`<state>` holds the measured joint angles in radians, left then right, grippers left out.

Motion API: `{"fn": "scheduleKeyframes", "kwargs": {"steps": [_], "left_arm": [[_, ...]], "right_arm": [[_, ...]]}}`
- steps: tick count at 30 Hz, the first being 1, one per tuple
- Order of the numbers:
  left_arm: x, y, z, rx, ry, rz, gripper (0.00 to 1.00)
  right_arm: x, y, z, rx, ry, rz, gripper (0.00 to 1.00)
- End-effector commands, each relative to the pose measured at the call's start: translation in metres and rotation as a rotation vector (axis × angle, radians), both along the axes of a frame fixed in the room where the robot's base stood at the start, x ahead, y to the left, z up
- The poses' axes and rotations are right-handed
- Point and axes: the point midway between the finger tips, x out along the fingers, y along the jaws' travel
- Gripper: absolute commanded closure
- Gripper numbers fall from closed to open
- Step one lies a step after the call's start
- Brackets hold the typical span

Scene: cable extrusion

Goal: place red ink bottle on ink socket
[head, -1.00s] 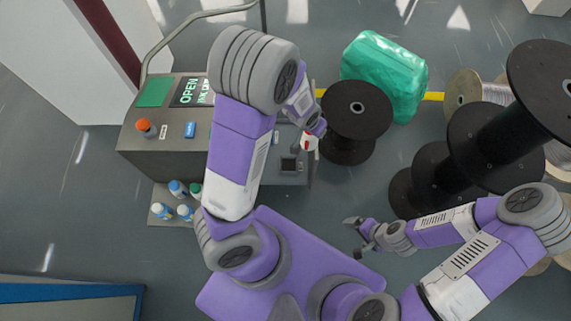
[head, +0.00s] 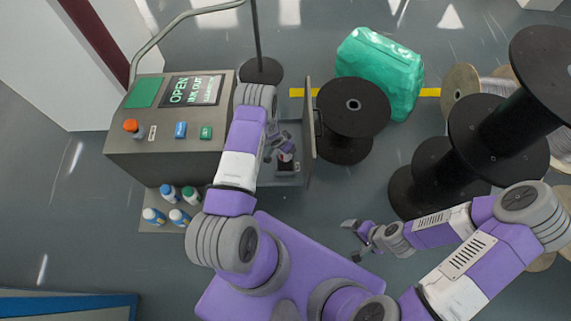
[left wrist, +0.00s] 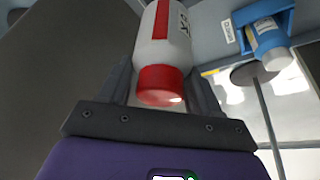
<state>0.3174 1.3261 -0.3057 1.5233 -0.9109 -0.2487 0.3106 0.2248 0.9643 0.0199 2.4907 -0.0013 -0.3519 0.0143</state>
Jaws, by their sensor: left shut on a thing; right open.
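The red ink bottle (left wrist: 165,50), white with a red stripe and red cap, is between the fingers of my left gripper (left wrist: 165,90), which is shut on it. I cannot tell whether the bottle touches the socket. My right gripper (head: 354,241) is open and empty above the floor.
The machine (head: 155,150) has an open door (head: 309,135) right of the compartment, beside a black spool (head: 352,110). Several bottles stand on a low plate (head: 150,198). The left wrist view shows a blue-and-white bottle (left wrist: 268,40) in a blue holder (left wrist: 265,12).

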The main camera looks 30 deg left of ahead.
Motion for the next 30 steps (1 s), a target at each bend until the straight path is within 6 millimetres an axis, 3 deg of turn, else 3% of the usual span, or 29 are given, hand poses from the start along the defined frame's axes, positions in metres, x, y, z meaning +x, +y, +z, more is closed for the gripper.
{"fn": "scheduleKeyframes", "kwargs": {"steps": [6, 14, 19, 30], "left_arm": [[-0.001, 0.0, -0.046, 0.0, 0.001, 0.0, 0.75], [-0.001, 0.0, -0.067, 0.0, 0.001, 0.001, 0.75], [-0.001, 0.0, -0.092, 0.0, 0.002, 0.002, 0.75], [0.0, 0.0, -0.097, 0.001, 0.0, 0.001, 0.75]], "right_arm": [[0.0, 0.0, -0.018, 0.0, 0.0, 0.0, 0.07], [0.0, 0.0, -0.025, 0.0, 0.0, 0.0, 0.07], [0.0, 0.0, -0.037, 0.0, 0.0, 0.0, 0.07], [0.0, 0.0, -0.039, 0.0, 0.0, 0.0, 0.07]]}}
